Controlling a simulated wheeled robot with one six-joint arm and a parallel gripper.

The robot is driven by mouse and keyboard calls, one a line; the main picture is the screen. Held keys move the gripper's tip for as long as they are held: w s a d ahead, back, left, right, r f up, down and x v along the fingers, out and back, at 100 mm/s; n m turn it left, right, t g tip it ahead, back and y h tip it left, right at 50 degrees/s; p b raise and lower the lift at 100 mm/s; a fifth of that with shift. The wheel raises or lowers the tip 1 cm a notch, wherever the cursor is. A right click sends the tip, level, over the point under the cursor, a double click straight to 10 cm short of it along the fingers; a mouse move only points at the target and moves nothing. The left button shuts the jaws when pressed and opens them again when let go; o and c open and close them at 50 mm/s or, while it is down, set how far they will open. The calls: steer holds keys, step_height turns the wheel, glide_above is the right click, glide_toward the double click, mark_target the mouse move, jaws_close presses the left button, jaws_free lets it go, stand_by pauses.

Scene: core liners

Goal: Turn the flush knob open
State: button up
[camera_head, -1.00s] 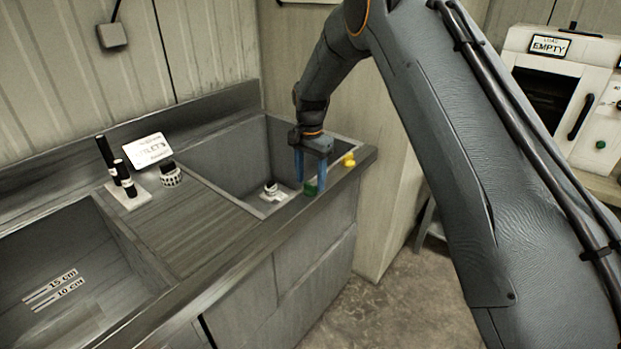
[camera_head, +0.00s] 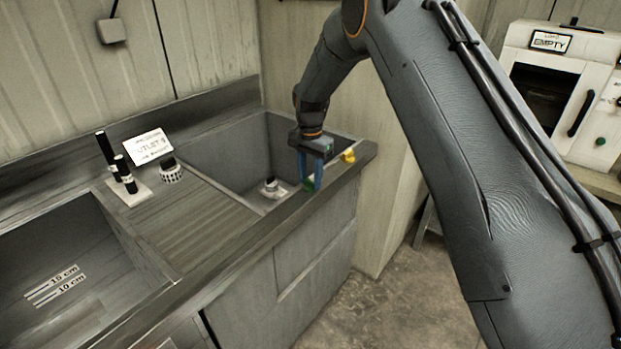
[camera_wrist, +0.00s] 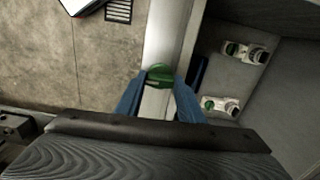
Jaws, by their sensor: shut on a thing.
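A small green knob (camera_head: 309,183) sits on the front rim of the right-hand sink basin; no label on it is readable. In the wrist view the green knob (camera_wrist: 160,74) lies between my fingertips on the pale metal rim. My gripper (camera_head: 314,180) points down over the rim with its blue fingers on either side of the knob. It is shut on the knob, and the fingers hide part of it. A yellow knob (camera_head: 348,156) stands on the same rim to the right, clear of my fingers.
The right basin (camera_head: 236,160) holds white fittings (camera_wrist: 220,105) on its floor. A wooden drainboard (camera_head: 195,222) lies left of it, with a sign (camera_head: 149,146) and dark cylinders (camera_head: 122,170) behind. The floor (camera_head: 372,305) in front of the cabinet looks clear.

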steer(key=n+b, duration=0.2)
steer(key=n, duration=0.2)
steer(key=shift+b, duration=0.35)
steer(key=n+b, duration=0.2)
steer(key=n, duration=0.2)
steer(key=shift+n, duration=0.4)
steer(key=n+b, duration=0.1)
steer(key=n, duration=0.3)
steer(key=shift+n, duration=0.3)
steer(key=shift+n+b, duration=0.65)
steer(key=shift+n, duration=1.35)
steer(key=shift+r, duration=0.1)
steer(key=o, duration=1.1)
steer(key=shift+c, duration=0.2)
